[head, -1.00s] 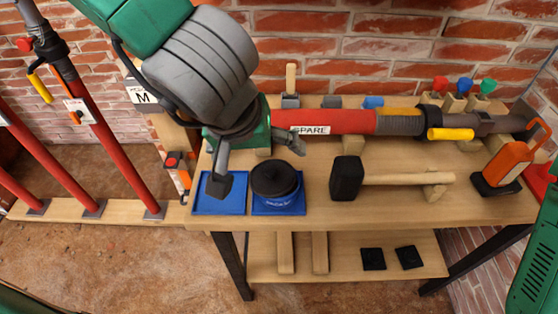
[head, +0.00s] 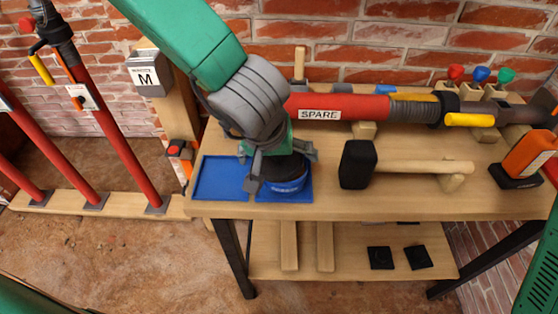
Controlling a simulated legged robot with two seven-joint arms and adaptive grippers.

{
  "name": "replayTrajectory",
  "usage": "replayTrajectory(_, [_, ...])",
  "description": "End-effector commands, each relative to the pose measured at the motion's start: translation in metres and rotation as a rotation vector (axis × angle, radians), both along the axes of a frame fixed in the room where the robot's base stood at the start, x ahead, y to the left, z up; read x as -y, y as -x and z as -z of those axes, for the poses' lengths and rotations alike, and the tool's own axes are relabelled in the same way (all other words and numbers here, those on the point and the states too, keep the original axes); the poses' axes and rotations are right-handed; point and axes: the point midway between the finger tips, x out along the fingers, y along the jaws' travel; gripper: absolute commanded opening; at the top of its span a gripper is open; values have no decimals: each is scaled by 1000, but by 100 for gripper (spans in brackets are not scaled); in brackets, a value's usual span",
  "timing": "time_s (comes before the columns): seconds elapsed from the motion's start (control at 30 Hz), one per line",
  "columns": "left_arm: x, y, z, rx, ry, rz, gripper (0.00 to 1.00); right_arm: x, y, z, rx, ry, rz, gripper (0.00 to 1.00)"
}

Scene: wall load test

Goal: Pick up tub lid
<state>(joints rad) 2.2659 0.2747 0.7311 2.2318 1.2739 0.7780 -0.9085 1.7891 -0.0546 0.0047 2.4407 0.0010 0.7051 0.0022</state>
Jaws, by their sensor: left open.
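The tub (head: 287,184) is blue with pale writing and stands on the right-hand one of two blue trays (head: 221,178) at the bench's left end. Its black tub lid (head: 288,171) is on top and is partly hidden by my left gripper. My left gripper (head: 281,170) is open and comes down over the lid from above. One finger is at the lid's near left side and the other at its far right side. I cannot tell whether they touch it. My right gripper is not in view.
A black-headed mallet (head: 358,164) lies right of the tub, its handle on a wooden block. The red SPARE tube (head: 350,107) lies behind. An orange bottle (head: 527,153) stands at the right. The left-hand tray is empty.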

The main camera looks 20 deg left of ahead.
Motion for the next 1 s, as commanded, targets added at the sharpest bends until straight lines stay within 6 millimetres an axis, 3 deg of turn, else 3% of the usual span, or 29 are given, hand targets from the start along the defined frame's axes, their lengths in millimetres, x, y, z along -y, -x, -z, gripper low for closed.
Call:
replayTrajectory(0.2, [0,0,0,1,-1,1,100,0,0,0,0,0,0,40])
replayTrajectory(0.3, [0,0,0,1,-1,1,65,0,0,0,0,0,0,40])
replayTrajectory(0.33, [0,0,0,0,0,1,61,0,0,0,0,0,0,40])
replayTrajectory(0.73, [0,-1,-6,2,-1,1,57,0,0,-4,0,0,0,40])
replayTrajectory(1.0, [0,-1,-60,5,1,0,57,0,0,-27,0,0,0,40])
